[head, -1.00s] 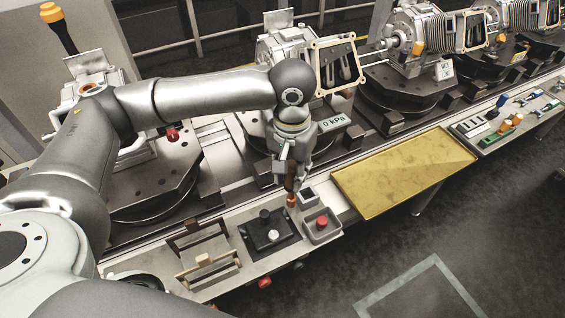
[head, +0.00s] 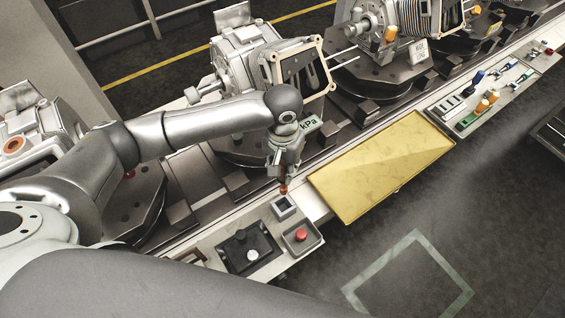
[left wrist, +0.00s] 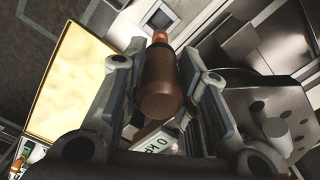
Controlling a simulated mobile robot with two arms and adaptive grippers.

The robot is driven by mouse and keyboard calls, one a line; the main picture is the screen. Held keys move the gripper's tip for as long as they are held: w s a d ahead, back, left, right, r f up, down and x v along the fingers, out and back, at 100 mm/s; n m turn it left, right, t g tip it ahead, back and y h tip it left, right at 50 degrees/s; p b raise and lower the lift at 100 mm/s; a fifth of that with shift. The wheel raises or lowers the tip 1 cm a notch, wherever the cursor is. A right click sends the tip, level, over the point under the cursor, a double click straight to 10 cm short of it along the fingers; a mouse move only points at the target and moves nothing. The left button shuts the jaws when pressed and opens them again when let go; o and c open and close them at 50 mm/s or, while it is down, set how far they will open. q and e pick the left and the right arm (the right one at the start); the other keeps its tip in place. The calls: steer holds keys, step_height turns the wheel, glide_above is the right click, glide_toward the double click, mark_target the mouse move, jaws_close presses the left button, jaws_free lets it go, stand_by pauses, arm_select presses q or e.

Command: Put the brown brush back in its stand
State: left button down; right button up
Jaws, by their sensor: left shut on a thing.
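The brown brush (left wrist: 160,88) is between the fingers of my left gripper (left wrist: 165,78) in the left wrist view, its orange-copper end pointing away from the camera. In the head view my left gripper (head: 284,172) is shut on it, and the brush's orange tip (head: 283,189) points down, above the small square box on the bench edge. I cannot tell whether the tip touches anything. A brown frame (head: 188,257) shows only partly at the lower left of the head view, cut off by my own body; I cannot tell whether it is the brush's stand. My right gripper is not in view.
A small square box (head: 284,206), a red-button box (head: 301,236) and a black control plate (head: 247,249) sit close below the gripper. A yellow tray (head: 385,165) lies to the right. Machines on dark fixtures (head: 385,75) line the conveyor behind. A tool tray (head: 490,100) is farther right.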

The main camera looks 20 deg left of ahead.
mark_target(283, 182)
arm_select(q)
steer(key=shift+s+d+r, duration=0.1)
steer(key=shift+s+r, duration=0.05)
steer(key=shift+s, duration=0.15)
steer(key=shift+w+p, duration=0.1)
steer(key=shift+p, duration=0.2)
steer(key=shift+f+p, duration=0.2)
steer(key=shift+p, duration=0.25)
step_height(283, 182, down, 3)
steer(key=shift+r+b, duration=0.1)
steer(key=shift+b, duration=0.35)
steer(key=shift+f, duration=1.45)
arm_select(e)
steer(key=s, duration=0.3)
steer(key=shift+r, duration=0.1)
arm_select(q)
steer(key=shift+f, duration=0.1)
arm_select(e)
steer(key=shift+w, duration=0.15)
arm_select(q)
steer(key=shift+f, duration=0.15)
